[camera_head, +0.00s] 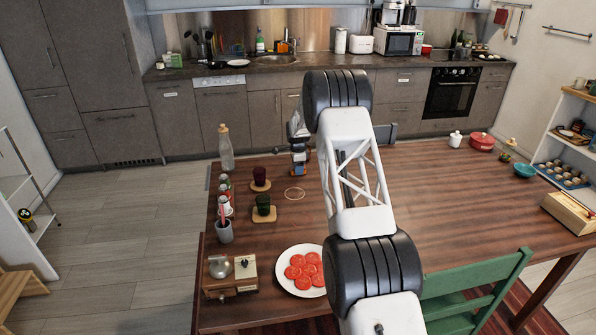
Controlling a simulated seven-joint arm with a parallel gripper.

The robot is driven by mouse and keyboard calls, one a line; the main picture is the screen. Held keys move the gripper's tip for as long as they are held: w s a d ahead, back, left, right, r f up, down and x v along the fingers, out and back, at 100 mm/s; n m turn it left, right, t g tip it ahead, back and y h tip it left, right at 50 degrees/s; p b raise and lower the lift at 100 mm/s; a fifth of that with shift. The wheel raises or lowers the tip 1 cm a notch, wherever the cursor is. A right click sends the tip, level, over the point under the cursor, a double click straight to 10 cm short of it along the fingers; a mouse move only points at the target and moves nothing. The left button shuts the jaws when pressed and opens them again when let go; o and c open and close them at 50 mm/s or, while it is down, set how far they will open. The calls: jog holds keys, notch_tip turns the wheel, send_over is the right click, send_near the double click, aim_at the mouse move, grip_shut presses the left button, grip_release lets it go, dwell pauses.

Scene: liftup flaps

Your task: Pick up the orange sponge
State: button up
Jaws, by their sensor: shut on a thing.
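My gripper (299,170) is small in the head view, at the far edge of the wooden table, beyond a thin pale ring (294,194) on the tabletop. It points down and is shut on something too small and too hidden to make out. I cannot pick out an orange sponge anywhere in this view. My own arm covers the middle of the table and may hide things behind it.
On the table (450,200), a glass bottle (226,148), dark cups (263,203) on coasters and several small bottles stand left of my gripper. A white plate (288,250) of red slices lies nearer. A green chair (475,290) stands at the front right. The right-hand tabletop is mostly clear.

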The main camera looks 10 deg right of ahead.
jog(key=shift+r, duration=0.1)
jog(key=shift+r, duration=1.35)
jog(key=shift+s+r, duration=0.35)
jog(key=shift+s, duration=0.05)
jog(key=s, duration=0.5)
jog(key=s+r, duration=0.1)
jog(key=s, duration=0.9)
jog(key=shift+s+a+r, duration=0.1)
jog(key=shift+a+r, duration=0.1)
jog(key=shift+a, duration=0.15)
